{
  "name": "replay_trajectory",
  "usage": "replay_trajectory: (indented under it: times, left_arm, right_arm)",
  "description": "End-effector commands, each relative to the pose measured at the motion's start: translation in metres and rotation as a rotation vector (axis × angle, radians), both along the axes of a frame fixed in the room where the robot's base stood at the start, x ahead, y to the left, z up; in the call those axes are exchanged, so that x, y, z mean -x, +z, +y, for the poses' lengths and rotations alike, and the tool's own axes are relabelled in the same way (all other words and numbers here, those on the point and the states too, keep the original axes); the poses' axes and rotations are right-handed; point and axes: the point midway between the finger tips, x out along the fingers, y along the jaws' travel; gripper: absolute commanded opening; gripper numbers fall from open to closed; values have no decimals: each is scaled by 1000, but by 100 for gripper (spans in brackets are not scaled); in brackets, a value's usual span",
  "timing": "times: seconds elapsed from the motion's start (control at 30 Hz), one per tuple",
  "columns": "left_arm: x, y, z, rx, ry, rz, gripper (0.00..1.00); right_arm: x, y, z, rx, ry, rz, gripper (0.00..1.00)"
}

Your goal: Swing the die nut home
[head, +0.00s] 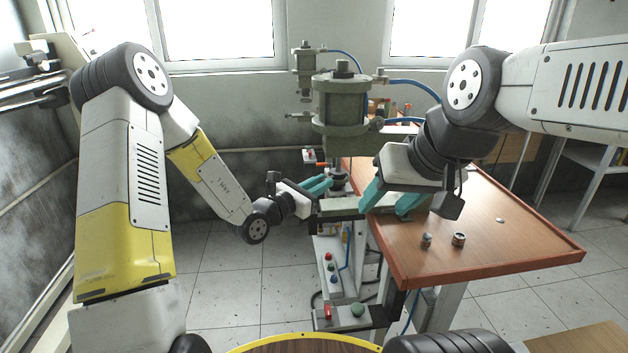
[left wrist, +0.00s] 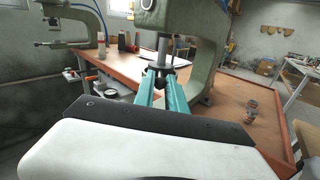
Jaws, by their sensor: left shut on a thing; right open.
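The press (head: 345,105) is a green pneumatic machine with a large cylinder, standing at the table's left edge. My left gripper (head: 324,185) reaches in from the left under the cylinder. In the left wrist view its teal fingers (left wrist: 160,84) are shut on a dark part just below the steel ram (left wrist: 162,50), which I take for the die nut (left wrist: 159,74). The nut's shape and thread are mostly hidden by the fingers. My right gripper (head: 391,200) is open in front of the press, with its teal fingers apart and nothing seen between them.
Two small metal parts, one (head: 426,240) beside the other (head: 458,239), stand on the brown table (head: 500,225). A second, smaller press (head: 304,70) is behind. A control box with buttons (head: 333,268) sits below. The table's right side is largely clear.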

Motion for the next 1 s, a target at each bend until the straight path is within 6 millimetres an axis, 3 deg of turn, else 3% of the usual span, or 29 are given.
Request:
replay_trajectory:
  times: [0.1, 0.13, 0.2, 0.57, 1.0]
  left_arm:
    - [1, 0, -1, 0, -4, 1, 0]
    - [1, 0, -1, 0, -4, 1, 20]
    - [1, 0, -1, 0, -4, 1, 34]
    - [2, 0, 2, 0, -1, 0, 34]
    - [48, 0, 48, -1, -1, 2, 34]
  right_arm:
    - [0, 0, 0, 0, 0, 0, 50]
    - [0, 0, 0, 0, 0, 0, 50]
    - [0, 0, 0, 0, 0, 0, 50]
    - [0, 0, 0, 0, 0, 0, 50]
    - [0, 0, 0, 0, 0, 0, 50]
